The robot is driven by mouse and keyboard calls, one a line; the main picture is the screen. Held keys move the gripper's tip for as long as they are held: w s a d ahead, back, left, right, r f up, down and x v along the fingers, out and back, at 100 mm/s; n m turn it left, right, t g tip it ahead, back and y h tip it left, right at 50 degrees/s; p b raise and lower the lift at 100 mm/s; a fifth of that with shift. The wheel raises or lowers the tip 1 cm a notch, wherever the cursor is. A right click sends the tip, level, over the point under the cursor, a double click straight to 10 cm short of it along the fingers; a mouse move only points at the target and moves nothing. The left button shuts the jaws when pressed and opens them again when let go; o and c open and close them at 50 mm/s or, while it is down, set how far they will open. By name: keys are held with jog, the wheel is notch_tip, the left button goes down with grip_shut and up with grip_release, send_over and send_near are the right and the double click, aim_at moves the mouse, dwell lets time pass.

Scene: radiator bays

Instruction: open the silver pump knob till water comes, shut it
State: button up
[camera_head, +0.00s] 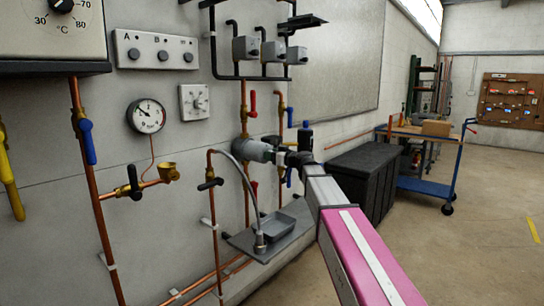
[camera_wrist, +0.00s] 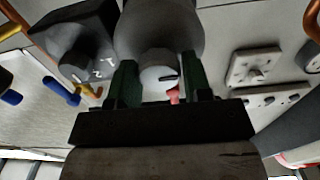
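The pump (camera_head: 256,150) is a grey-green rounded body on the copper pipes at the wall. Its silver knob (camera_wrist: 157,76), with a dark mark on its face, shows in the wrist view in front of the grey pump body (camera_wrist: 158,28). My gripper (camera_wrist: 160,88) has its two green fingers on either side of the knob, very close to it; I cannot tell whether they press on it. In the head view my gripper (camera_head: 290,157) is at the pump's right end and hides the knob. No running water is visible.
Red (camera_head: 253,103) and blue (camera_head: 289,117) valve levers are close by. A pressure gauge (camera_head: 147,116) hangs at the left.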

jog(key=c, duration=0.4)
jog(key=shift+c, duration=0.2)
jog(key=shift+m, duration=0.3)
jog(key=m, duration=0.6)
jog(key=shift+w+d+m, duration=0.1)
jog(key=shift+m, duration=0.2)
jog(key=m, duration=0.6)
jog(key=shift+f, duration=0.15)
jog(key=o, duration=0.9)
